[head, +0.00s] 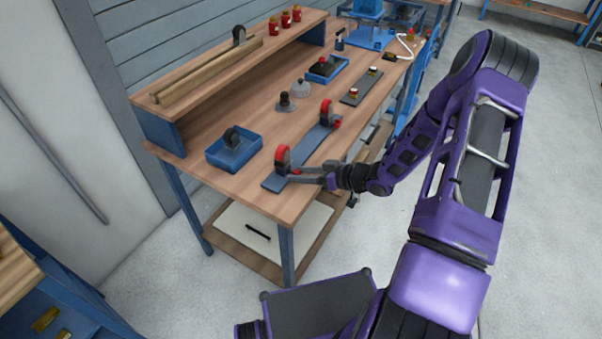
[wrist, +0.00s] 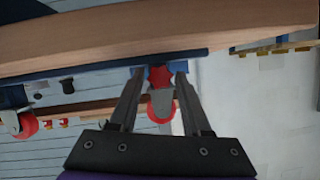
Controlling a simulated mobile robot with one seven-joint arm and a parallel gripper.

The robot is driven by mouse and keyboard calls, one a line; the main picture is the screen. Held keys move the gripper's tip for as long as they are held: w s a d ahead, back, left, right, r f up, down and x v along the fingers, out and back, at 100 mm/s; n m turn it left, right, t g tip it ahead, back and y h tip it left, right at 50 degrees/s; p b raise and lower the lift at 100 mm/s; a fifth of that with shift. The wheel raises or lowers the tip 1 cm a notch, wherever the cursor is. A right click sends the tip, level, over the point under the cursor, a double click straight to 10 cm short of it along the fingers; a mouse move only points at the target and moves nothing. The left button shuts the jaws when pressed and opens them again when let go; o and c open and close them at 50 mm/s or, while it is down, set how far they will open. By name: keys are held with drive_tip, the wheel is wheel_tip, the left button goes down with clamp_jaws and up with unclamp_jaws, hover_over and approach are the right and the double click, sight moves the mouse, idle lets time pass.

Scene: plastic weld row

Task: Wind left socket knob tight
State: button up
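The long blue-grey plate (head: 312,146) lies near the front edge of the bench and carries two red-and-grey sockets. The left socket (head: 282,157) stands at its near end; the right socket (head: 326,110) stands at its far end. In the wrist view the left socket (wrist: 161,106) shows between my fingers, with its red lobed knob (wrist: 160,76) between the fingertips. My gripper (head: 303,174) reaches in from the right at the left socket. In the wrist view my gripper (wrist: 160,72) is open around the knob, with a small gap on each side.
A blue tray (head: 222,158) with a dark part stands left of the plate. A grey strip (head: 361,86) and another blue tray (head: 330,76) lie farther back. A raised shelf (head: 215,62) bears wooden rods. Clear floor (head: 545,220) lies to the right.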

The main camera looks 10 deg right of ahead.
drive_tip(key=v, duration=1.7)
drive_tip(key=shift+d, duration=0.2)
drive_tip(key=shift+s+r, duration=0.1)
drive_tip(key=shift+r, duration=0.05)
